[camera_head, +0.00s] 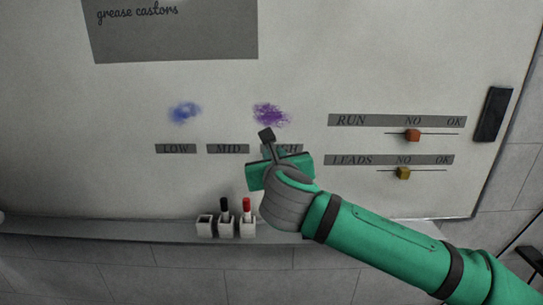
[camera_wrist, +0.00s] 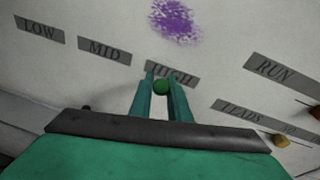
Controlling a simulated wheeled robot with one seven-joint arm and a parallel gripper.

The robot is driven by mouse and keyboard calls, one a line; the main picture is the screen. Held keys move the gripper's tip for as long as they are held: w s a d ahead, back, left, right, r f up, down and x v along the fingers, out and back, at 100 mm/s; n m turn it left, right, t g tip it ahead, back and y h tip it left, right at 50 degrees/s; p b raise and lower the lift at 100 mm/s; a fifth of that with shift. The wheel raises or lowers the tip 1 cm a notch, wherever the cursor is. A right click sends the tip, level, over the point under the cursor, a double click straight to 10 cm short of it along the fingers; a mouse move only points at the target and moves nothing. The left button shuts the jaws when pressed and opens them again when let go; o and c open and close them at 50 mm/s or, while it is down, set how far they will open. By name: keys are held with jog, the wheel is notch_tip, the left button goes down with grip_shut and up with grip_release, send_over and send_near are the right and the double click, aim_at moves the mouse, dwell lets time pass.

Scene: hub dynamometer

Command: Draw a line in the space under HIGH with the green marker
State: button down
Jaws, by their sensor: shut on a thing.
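My gripper (camera_head: 280,170) is in front of the whiteboard (camera_head: 150,180), over the HIGH label (camera_head: 294,148), and hides part of that label. In the wrist view my gripper (camera_wrist: 162,88) is shut on the green marker (camera_wrist: 161,87), whose round green end shows between the fingers. The fingertips overlap the lower part of the HIGH label (camera_wrist: 171,73). I cannot tell whether the marker touches the board. No green line shows on the visible board. The space under HIGH is mostly hidden by my gripper in the head view.
A purple smudge (camera_head: 270,114) is above HIGH and a blue smudge (camera_head: 184,111) above LOW (camera_head: 175,148). MID (camera_head: 228,148) lies between. The holder (camera_head: 205,228) has an empty left slot, a black marker (camera_head: 225,208) and a red marker (camera_head: 247,208). Sliders (camera_head: 413,135) are at right.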

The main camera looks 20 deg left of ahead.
jog(key=shift+d, duration=0.4)
jog(key=shift+w+d, duration=0.1)
jog(key=shift+w+d, duration=0.2)
jog(key=shift+d, duration=0.3)
jog(key=shift+d, duration=0.1)
jog(key=shift+w+d, duration=0.15)
jog(key=shift+d, duration=0.45)
jog(key=shift+w+d, duration=0.1)
jog(key=shift+w+d, duration=0.2)
jog(key=shift+d, duration=0.35)
jog(key=shift+d, duration=0.2)
jog(key=shift+w+d, duration=0.15)
jog(key=shift+d, duration=0.4)
